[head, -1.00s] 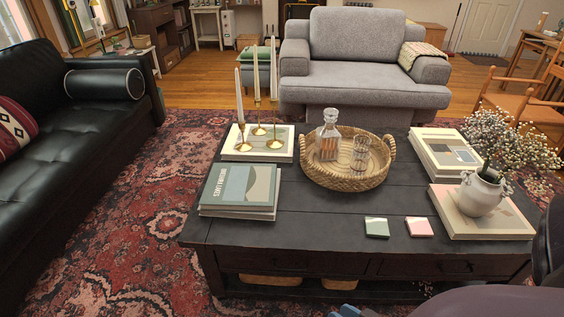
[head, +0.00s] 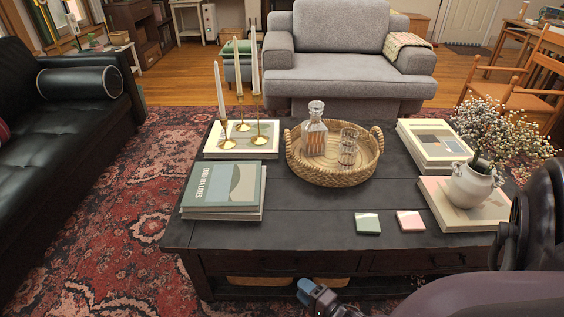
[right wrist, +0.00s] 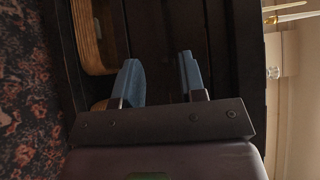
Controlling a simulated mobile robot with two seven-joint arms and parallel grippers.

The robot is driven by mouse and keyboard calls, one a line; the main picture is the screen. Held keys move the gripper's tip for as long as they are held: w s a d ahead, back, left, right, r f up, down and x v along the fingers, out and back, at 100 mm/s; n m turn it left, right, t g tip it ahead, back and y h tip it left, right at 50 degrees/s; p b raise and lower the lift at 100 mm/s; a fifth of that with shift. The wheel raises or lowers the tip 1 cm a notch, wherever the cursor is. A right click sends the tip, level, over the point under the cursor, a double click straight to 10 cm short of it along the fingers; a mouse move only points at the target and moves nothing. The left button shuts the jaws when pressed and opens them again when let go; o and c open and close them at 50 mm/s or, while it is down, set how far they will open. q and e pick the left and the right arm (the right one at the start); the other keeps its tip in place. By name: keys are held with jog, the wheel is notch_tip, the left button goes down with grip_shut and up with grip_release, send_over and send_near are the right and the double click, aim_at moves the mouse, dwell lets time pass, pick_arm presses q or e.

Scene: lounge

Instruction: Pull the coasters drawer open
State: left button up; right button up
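The dark coffee table (head: 300,222) has drawer fronts along its near edge, a left one (head: 275,264) and a right one (head: 430,262). Both look shut, and no label shows which is the coasters drawer. A green coaster (head: 367,223) and a pink coaster (head: 410,221) lie on the tabletop. My right gripper (head: 312,291) is low in front of the table, below the left drawer front. In the right wrist view its blue fingers (right wrist: 160,78) are apart with nothing between them, facing the dark table front. My left gripper is out of view.
Wicker baskets (right wrist: 93,35) sit under the drawers. The tabletop holds a woven tray (head: 335,170) with a decanter, books (head: 222,188), candlesticks (head: 241,128) and a flower vase (head: 474,184). A black sofa (head: 65,150) stands left; patterned rug (head: 110,240) lies between.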

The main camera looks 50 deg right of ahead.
jog(key=w+f+b, duration=0.1)
jog(key=w+b, duration=0.1)
jog(key=w, duration=0.7)
jog(key=shift+w+d+f, duration=0.15)
jog(key=shift+d+f, duration=0.05)
jog(key=shift+d, duration=0.15)
grip_shut()
